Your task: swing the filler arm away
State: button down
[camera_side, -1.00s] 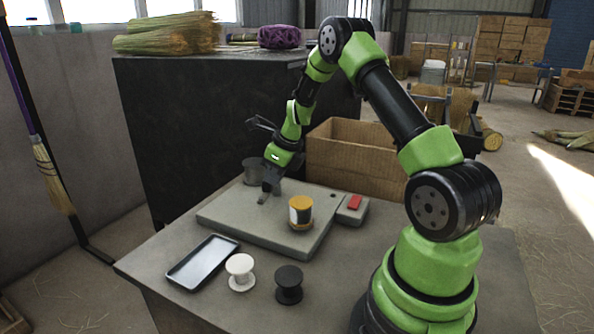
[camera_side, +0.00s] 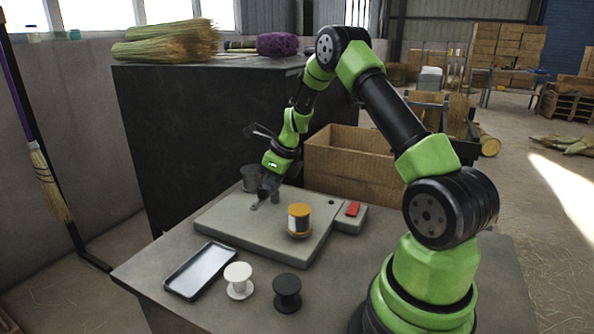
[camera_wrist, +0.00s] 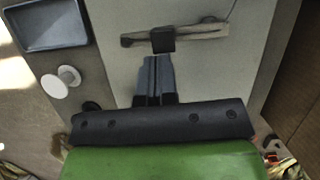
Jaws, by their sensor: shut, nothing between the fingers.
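In the wrist view a flat, pale bar (camera_wrist: 200,34), which looks like the filler arm, lies across the grey base plate. A black block (camera_wrist: 162,40) sits on it near its middle. My gripper (camera_wrist: 154,60) is shut and empty, its fingertips right beside the black block; I cannot tell whether they touch. In the side view my gripper (camera_side: 263,197) is low over the far left part of the base plate (camera_side: 262,236) and hides most of the bar. A spool with an orange top and dark winding (camera_side: 299,220) stands upright on the plate, right of my gripper.
A grey cylinder (camera_side: 249,178) stands behind my gripper. A red switch (camera_side: 352,209) is at the plate's right. A tray (camera_side: 200,270), a white spool (camera_side: 238,280) and a black spool (camera_side: 287,292) are in front. A cardboard box (camera_side: 350,163) stands behind.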

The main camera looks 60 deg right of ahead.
jog(key=s, duration=0.4)
jog(key=shift+d, duration=0.25)
jog(key=v, duration=1)
jog(key=shift+w, duration=0.15)
jog(key=shift+r, duration=0.1)
jog(key=s+a+r+n+t, duration=0.1)
jog(key=a+r+n, duration=0.4)
jog(key=a+n, duration=0.2)
jog(key=s+a+r+n, duration=0.1)
jog(key=a+r+n, duration=0.3)
jog(key=a+n, duration=0.3)
jog(key=s+a+r+n+t+y, duration=0.1)
jog(key=s+a+r+n, duration=0.1)
jog(key=s+a+n, duration=0.8)
jog(key=s+n, duration=0.1)
jog(key=n, duration=0.6)
jog(key=shift+r+t+y, duration=0.25)
jog(key=shift+t+y, duration=0.05)
jog(key=shift+t, duration=0.1)
